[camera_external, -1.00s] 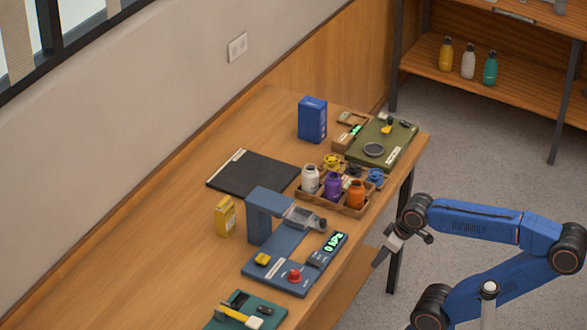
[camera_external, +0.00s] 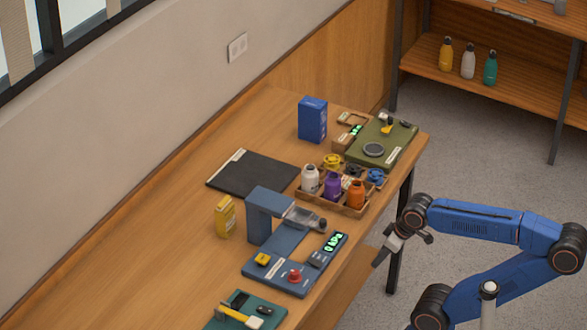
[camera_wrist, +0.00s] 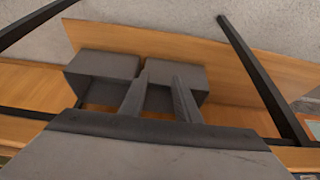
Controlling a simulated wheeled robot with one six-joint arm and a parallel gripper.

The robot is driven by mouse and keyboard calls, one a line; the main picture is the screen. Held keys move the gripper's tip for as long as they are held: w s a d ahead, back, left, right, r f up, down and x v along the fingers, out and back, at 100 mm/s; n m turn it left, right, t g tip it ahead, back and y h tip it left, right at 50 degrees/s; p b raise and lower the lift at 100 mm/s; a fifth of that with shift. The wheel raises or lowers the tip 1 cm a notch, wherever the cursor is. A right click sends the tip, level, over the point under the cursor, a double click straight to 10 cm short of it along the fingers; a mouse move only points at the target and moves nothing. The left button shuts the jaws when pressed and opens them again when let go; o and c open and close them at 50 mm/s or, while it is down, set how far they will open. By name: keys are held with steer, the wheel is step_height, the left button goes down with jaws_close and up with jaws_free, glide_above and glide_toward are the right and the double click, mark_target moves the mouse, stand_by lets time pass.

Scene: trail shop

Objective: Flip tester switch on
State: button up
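A blue-grey bench device (camera_external: 275,272) stands on the near part of the table, with an upright arm, a red knob (camera_external: 294,276), a yellow part (camera_external: 263,259) and a green lit display (camera_external: 334,242). A teal board (camera_external: 231,318) with a yellow-handled part (camera_external: 238,317) lies at the bottom edge, partly cut off. No label is legible, so I cannot tell which is the tester or pick out its switch. My gripper (camera_external: 381,257) is beyond the table's right edge, apart from everything. In the wrist view (camera_wrist: 161,78) its two fingers stand apart with nothing between them.
A tray (camera_external: 332,204) of jars, a black mat (camera_external: 250,174), a yellow box (camera_external: 225,217), a blue box (camera_external: 312,120) and an olive board (camera_external: 397,141) occupy the table. A shelf (camera_external: 480,85) with bottles stands behind. The table's left part is clear.

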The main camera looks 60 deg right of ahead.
steer(key=c, duration=0.5)
steer(key=shift+a+r+n, duration=0.2)
steer(key=shift+r+n, duration=0.05)
steer(key=shift+n, duration=0.05)
jaws_close()
steer(key=w+a+r+n+g, duration=0.2)
steer(key=a+r+n, duration=0.5)
steer(key=r, duration=0.1)
steer(key=w+a+r+n+g, duration=0.2)
steer(key=a+r+n+g, duration=0.1)
steer(key=a+r+n, duration=0.5)
steer(key=w+a+r, duration=0.4)
steer(key=a, duration=0.6)
steer(key=w+a+r+n+g, duration=0.1)
steer(key=w+a+r, duration=0.3)
steer(key=a, duration=0.6)
steer(key=w+a+r+n, duration=0.1)
steer(key=w+a+r, duration=0.2)
steer(key=a, duration=0.7)
step_height(320, 180, up, 2)
steer(key=shift+w+a+r+g, duration=0.2)
steer(key=shift+w+r+g, duration=0.1)
steer(key=shift+w, duration=0.1)
steer(key=shift+f, duration=0.1)
